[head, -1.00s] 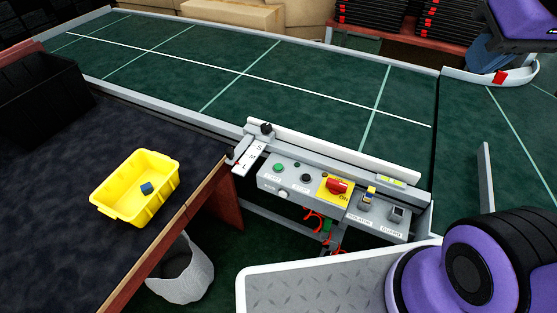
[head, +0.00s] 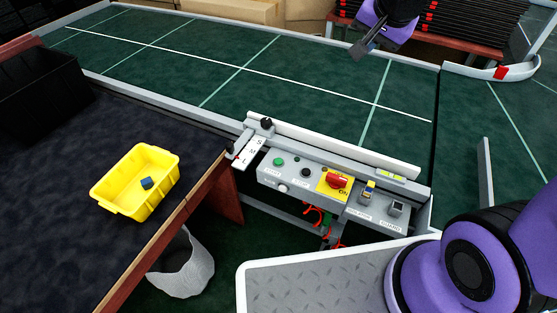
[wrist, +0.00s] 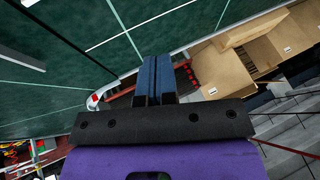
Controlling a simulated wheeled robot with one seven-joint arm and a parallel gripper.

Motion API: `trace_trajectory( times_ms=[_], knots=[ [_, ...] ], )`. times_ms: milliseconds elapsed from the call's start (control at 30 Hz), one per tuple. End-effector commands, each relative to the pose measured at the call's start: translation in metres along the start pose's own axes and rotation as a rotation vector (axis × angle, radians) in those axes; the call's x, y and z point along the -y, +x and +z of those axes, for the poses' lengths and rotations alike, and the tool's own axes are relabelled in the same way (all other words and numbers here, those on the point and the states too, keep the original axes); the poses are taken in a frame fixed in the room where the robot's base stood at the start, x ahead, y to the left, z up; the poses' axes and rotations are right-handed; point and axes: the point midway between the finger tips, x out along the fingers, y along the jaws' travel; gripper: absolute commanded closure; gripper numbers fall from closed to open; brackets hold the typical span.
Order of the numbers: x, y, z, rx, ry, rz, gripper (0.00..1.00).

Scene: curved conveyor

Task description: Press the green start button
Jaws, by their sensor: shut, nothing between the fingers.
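The green start button (head: 278,162) is on the left end of the grey control panel (head: 325,192), at the near edge of the conveyor. A black button (head: 306,173) and a red switch on a yellow plate (head: 337,181) sit to its right. My gripper (head: 357,54) is at the top of the head view, above the far side of the green conveyor, well away from the panel. Its fingers (wrist: 154,80) are together and empty in the wrist view. The panel shows only as a small part at the lower left edge of the wrist view.
A yellow bin (head: 112,192) with a blue cube (head: 146,183) stands on the dark table at left. A black crate (head: 40,90) is behind it. A white rail (head: 330,145) runs behind the panel. The green conveyor (head: 230,60) is clear. Cardboard boxes (head: 235,10) are beyond it.

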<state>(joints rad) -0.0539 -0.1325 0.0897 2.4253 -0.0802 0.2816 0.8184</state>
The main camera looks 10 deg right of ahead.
Motion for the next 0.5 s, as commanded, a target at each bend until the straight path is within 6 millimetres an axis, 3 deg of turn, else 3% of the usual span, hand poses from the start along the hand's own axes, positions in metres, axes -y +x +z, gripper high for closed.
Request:
trace_trajectory(
  times_ms=[33,267,500],
  knots=[
    [0.006,0.020,0.001,0.010,0.041,-0.007,1.00],
    [0.036,0.102,0.012,0.039,0.268,-0.077,1.00],
    [0.058,0.187,0.043,0.107,0.526,-0.150,1.00]
  ],
)
